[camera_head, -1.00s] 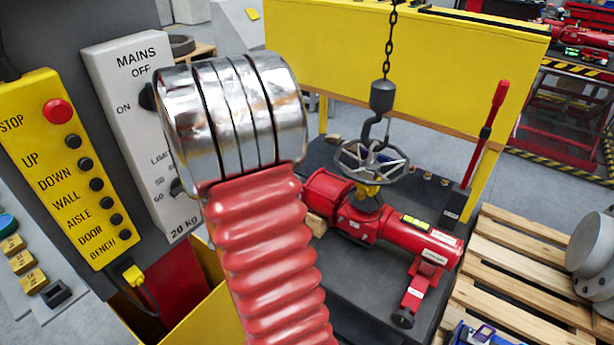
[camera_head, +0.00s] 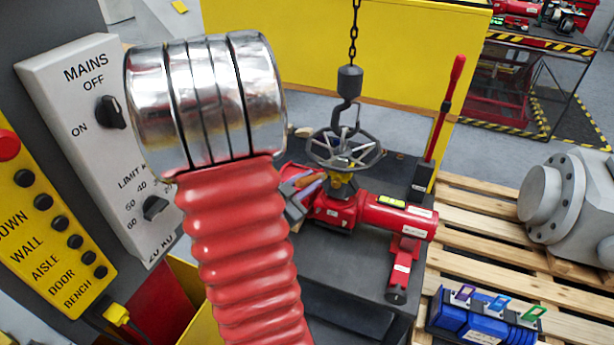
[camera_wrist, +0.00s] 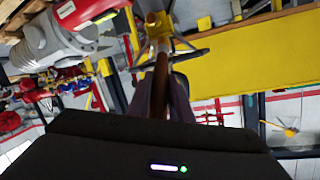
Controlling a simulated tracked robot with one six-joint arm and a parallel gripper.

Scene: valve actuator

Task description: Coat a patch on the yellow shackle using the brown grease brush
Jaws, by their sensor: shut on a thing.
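The brown brush (camera_wrist: 160,75) is in the wrist view, held between the two dark fingers of my gripper (camera_wrist: 160,100) and pointing away from me. Its far end overlaps a yellow fitting (camera_wrist: 157,24), seemingly the yellow shackle; I cannot tell whether they touch. In the head view the yellow fitting (camera_head: 342,184) sits under the grey handwheel (camera_head: 345,150), above the red actuator (camera_head: 385,216). My gripper (camera_head: 300,192) shows just left of it, partly hidden behind my red ribbed arm.
A hook on a chain (camera_head: 348,80) hangs at the handwheel. A red lever (camera_head: 445,110) stands right of the actuator. A control panel (camera_head: 95,130) is at left. A pallet (camera_head: 480,235) at right bears a grey flanged part (camera_head: 552,190) and a blue case (camera_head: 485,318).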

